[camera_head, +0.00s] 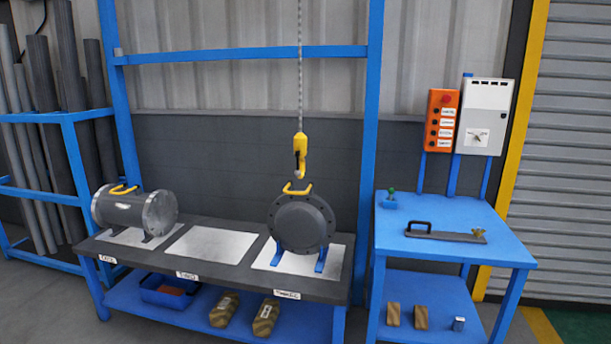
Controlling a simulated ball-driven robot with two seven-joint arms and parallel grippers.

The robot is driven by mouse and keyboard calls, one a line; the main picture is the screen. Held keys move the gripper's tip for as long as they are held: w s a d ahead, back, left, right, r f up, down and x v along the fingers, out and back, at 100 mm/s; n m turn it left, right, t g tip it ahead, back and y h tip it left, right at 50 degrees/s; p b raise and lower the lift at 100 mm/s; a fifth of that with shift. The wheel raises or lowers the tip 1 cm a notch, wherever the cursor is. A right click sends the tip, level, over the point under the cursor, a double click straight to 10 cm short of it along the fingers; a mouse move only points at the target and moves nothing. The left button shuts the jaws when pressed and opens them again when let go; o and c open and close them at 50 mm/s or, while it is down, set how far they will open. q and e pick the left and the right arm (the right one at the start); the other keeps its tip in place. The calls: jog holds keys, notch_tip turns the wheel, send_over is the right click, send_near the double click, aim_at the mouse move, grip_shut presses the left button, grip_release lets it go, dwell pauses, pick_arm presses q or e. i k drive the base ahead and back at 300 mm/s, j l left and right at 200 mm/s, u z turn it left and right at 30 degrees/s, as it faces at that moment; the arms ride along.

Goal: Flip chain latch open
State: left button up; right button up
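A grey chain (300,70) hangs straight down from above at the middle of the view. At its lower end is a yellow hook block (300,155). Its latch is too small for me to tell whether it is open or shut. The hook's tip hangs just above the yellow handle (298,189) on the dark flanged shell (302,224); I cannot tell whether they touch. The shell stands on blue feet at the bench's right end. Neither of my grippers shows in the head view.
A second, lighter flanged shell (135,210) stands on the left of the dark bench (222,267), with a bare white plate (208,245) between. A blue table (455,240) with a bar tool (445,233) stands right, below an orange control box (441,120).

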aim_at(298, 173)
jog(key=i+u, duration=0.35)
jog(key=i+l+u, duration=0.2)
jog(key=u, duration=0.15)
jog(key=i+l+u, duration=0.2)
jog(key=i+u, duration=0.15)
jog(key=i+l+u, duration=0.1)
jog(key=i+l, duration=0.55)
jog(key=i+l+u, duration=0.1)
jog(key=i+l, duration=0.5)
jog(key=l, duration=0.15)
